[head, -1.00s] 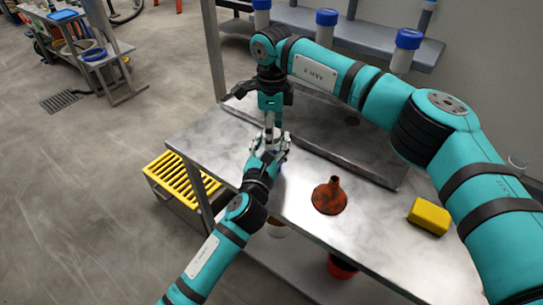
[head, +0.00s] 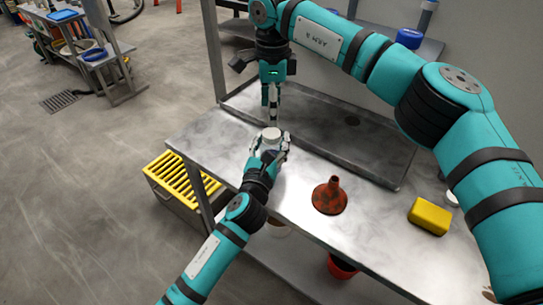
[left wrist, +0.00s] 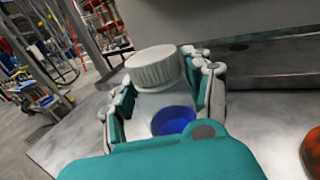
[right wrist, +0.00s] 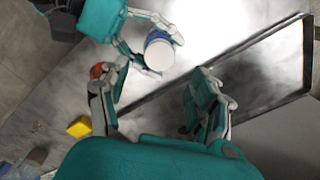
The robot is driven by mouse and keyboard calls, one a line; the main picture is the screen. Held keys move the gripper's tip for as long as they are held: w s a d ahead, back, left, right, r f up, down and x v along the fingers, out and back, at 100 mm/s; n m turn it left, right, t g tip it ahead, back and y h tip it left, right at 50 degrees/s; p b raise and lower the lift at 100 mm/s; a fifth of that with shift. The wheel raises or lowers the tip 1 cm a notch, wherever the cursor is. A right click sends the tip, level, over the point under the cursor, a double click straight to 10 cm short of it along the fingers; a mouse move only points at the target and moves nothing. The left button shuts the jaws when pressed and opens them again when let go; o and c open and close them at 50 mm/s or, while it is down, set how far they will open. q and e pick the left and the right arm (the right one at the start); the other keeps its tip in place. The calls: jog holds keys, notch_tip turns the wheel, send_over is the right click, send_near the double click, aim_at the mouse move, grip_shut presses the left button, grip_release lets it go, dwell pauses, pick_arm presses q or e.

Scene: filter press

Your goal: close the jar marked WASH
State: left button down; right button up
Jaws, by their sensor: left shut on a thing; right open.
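The jar (head: 272,145) stands upright at the table's left end, with a white ribbed lid (left wrist: 155,67) on top. In the left wrist view its body (left wrist: 147,103) is pale with a blue patch low down. I cannot read any WASH marking. The lid also shows from above in the right wrist view (right wrist: 160,54). My left gripper (head: 269,150) is shut around the jar's body, below the lid. My right gripper (head: 271,108) points down above the lid, open and apart from it. I cannot tell how tightly the lid sits.
A metal tray (head: 345,155) lies behind the jar. A dark red funnel (head: 329,197) and a yellow block (head: 429,216) are on the table (head: 300,235) to the right. A yellow grate (head: 180,180) is at the left. A shelf with a blue-lidded container (head: 409,38) is behind.

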aim_at(271, 133)
jog(key=shift+r+n, duration=0.5)
jog(key=shift+r, duration=0.05)
jog(key=shift+f, duration=4.05)
jog(key=c, duration=1.2)
jog(key=m, duration=0.6)
jog(key=shift+m, duration=0.3)
jog(key=shift+c, duration=0.3)
jog(key=o, duration=1.3)
